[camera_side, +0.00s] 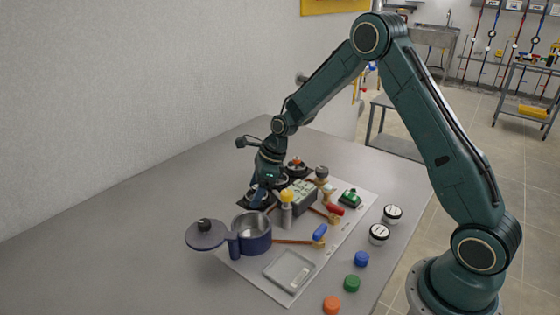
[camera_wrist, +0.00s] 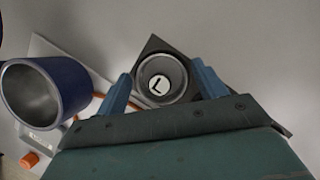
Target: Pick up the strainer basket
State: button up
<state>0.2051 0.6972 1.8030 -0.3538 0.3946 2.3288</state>
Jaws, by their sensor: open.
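In the wrist view a round grey cup (camera_wrist: 176,68) with a pale disc bearing a dark L-shaped mark inside stands on a dark square plate (camera_wrist: 150,47). It looks like the strainer basket, but I cannot be sure. My gripper (camera_wrist: 162,72) is open, with one blue finger on each side of the cup's outline. I cannot tell whether either finger touches it. In the side view my gripper (camera_side: 259,188) points down over the dark square plate (camera_side: 247,203), and my wrist and fingers hide most of the cup.
A blue pot (camera_side: 262,243) with its lid (camera_side: 205,236) swung out stands at the front left. A white mat (camera_side: 258,282) holds a tray (camera_side: 289,261), a grey block, handled tools and knobs. Round caps (camera_side: 351,283) lie along the right. The table's left is clear.

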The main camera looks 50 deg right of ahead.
aim_at(256, 187)
jog(key=c, duration=0.9)
jog(key=shift+o, duration=0.2)
jog(key=shift+r, duration=5.05)
